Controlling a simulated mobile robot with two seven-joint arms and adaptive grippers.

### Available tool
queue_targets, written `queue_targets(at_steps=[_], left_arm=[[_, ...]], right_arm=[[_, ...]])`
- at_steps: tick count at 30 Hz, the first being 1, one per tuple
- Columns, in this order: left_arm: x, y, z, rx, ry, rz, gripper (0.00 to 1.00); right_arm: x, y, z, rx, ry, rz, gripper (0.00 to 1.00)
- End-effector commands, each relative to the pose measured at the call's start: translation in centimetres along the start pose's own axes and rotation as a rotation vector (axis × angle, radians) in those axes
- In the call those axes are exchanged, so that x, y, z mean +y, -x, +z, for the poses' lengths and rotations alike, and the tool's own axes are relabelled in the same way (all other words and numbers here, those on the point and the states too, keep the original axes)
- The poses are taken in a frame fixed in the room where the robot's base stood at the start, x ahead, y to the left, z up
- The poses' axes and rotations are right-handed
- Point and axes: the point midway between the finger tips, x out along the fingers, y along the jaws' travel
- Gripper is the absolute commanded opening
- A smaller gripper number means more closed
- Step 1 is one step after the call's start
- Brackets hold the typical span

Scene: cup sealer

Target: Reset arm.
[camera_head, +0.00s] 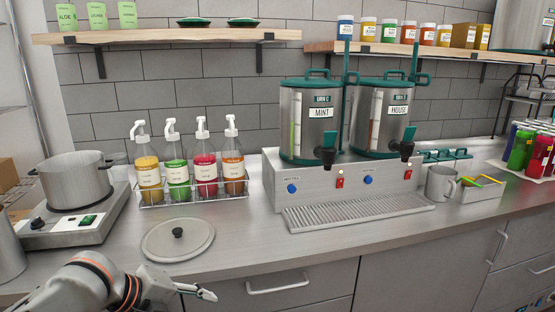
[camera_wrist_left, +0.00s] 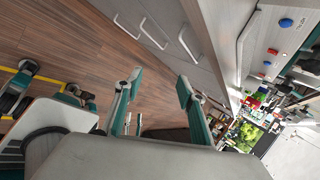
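My left arm comes in from the lower left of the head view. Its gripper (camera_head: 205,293) hangs in front of the counter's front edge, below and to the right of the pot lid. In the left wrist view the two teal-padded fingers (camera_wrist_left: 160,88) stand apart with nothing between them, so it is open and empty. Floor and drawer fronts show beyond the fingers. My right gripper cannot be made out in either view.
The grey counter (camera_head: 245,238) holds a round lid (camera_head: 178,240), a pot (camera_head: 75,180) on a hot plate (camera_head: 78,222), several pump bottles in a rack (camera_head: 196,190), and a two-urn dispenser (camera_head: 335,180). A drawer handle (camera_head: 278,285) is right of the gripper. The front counter strip is clear.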

Motion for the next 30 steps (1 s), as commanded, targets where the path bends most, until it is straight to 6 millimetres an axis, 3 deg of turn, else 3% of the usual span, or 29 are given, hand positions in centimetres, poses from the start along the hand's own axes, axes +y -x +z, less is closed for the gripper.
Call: queue_targets(at_steps=[3,8,11,15,24,27,30], left_arm=[[0.9,-3.8,-1.5,0.020,0.266,-0.089,0.39],[3.0,-7.8,-2.5,0.023,0.622,-0.200,0.39],[5.3,-9.8,-3.0,0.012,0.841,-0.261,0.39],[9.8,-11.9,-3.8,-0.017,1.131,-0.338,0.39],[22.9,-13.3,-7.8,-0.136,1.637,-0.464,0.39],[26.3,-12.9,-9.3,-0.171,1.731,-0.489,0.39],[28.4,-12.6,-10.3,-0.195,1.787,-0.504,0.39]], right_arm=[[0.0,0.0,0.0,0.000,0.000,-0.001,0.40],[-0.1,0.0,0.0,0.000,0.000,-0.001,0.40],[-0.1,0.0,0.0,-0.001,0.000,-0.001,0.40],[-0.1,0.0,0.0,0.000,0.000,-0.002,0.40],[-0.1,0.0,0.0,0.000,0.001,-0.002,0.40],[-0.1,0.0,0.0,-0.001,0.001,-0.002,0.40],[-0.1,0.0,0.0,-0.001,0.001,-0.002,0.40]])
